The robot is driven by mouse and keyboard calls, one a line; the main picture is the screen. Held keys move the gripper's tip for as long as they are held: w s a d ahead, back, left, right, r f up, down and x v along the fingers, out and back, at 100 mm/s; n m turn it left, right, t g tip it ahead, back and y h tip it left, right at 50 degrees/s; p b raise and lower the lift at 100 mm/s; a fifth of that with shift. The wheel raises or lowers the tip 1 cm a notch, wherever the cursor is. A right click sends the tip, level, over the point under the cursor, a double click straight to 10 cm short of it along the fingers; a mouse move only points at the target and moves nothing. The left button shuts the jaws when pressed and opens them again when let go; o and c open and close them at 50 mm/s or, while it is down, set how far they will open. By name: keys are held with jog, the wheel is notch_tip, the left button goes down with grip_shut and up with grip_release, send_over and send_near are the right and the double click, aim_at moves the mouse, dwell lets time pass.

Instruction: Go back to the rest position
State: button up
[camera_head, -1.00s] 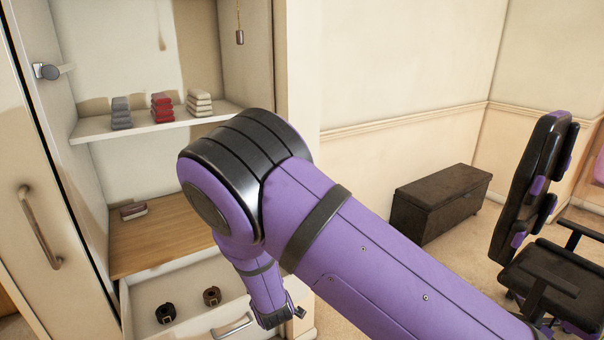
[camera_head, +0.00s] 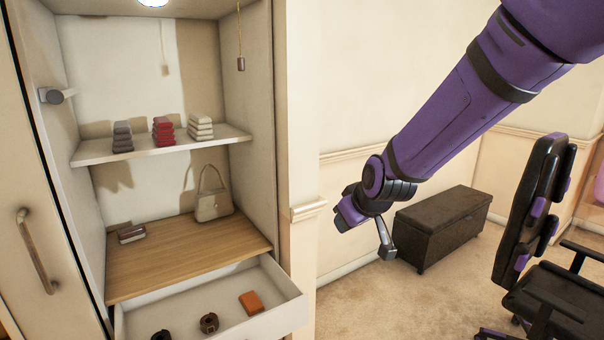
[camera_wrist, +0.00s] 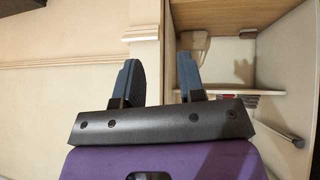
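My gripper (camera_head: 385,240) hangs at the end of my raised purple arm, right of the wardrobe and in front of the wall. In the wrist view, the two dark fingers of my gripper (camera_wrist: 158,72) stand apart with nothing between them, so it is open and empty. The head view shows only part of the fingers. The wardrobe's drawer (camera_head: 290,308) is pulled out and holds two rolled belts (camera_head: 208,322) and an orange item (camera_head: 251,302). My gripper is apart from all of these.
A beige handbag (camera_head: 213,205) and a small stack (camera_head: 131,233) lie on the wooden board (camera_head: 180,258). Folded stacks (camera_head: 163,130) sit on the upper shelf. A dark chest (camera_head: 443,228) stands along the wall, with a black and purple chair (camera_head: 535,205) at the right.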

jog(key=s+d+r+m+h, duration=0.1)
jog(key=s+d+r, duration=0.3)
jog(key=s, duration=0.5)
jog(key=s+d+r+m+g+h, duration=0.1)
jog(key=s+d+r+m, duration=0.2)
jog(key=s+d, duration=0.6)
jog(key=s+d+r+m+g, duration=0.1)
jog(key=s+d+r+m, duration=0.1)
jog(key=s+d+r, duration=0.4)
jog(key=s+d, duration=0.1)
jog(key=s, duration=0.4)
jog(key=shift+m+h, duration=0.3)
jog(key=shift+h, duration=0.1)
jog(key=shift+w, duration=0.1)
